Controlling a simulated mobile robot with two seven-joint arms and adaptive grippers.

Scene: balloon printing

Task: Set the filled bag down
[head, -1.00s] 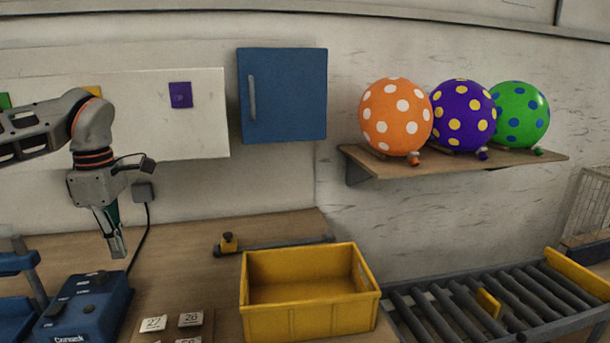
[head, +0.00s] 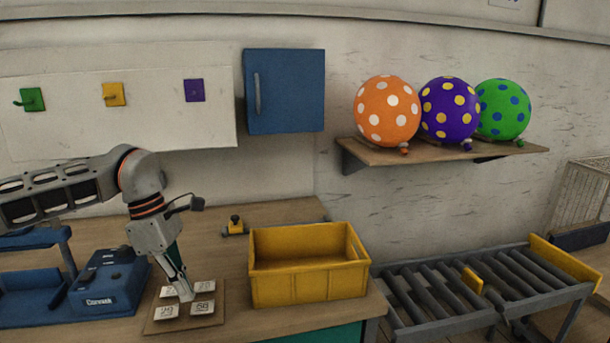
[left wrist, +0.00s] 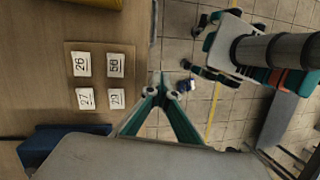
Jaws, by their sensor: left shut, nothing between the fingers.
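I see no filled bag in either view. My left gripper (head: 187,296) is shut and empty. In the head view its tips overlap the brown board (head: 152,328) with several white number cards on it. In the left wrist view the shut fingertips (left wrist: 162,91) show over the floor, beside the table edge, with the board (left wrist: 99,81) to their left. I cannot tell the exact height of the tips. My right gripper is in neither view.
An empty-looking yellow crate (head: 310,286) stands right of the board. A blue machine (head: 105,285) stands left of it. A roller conveyor (head: 450,293) is at the right. Several polka-dot balloons, including an orange one (head: 387,111), sit on a wall shelf (head: 440,152).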

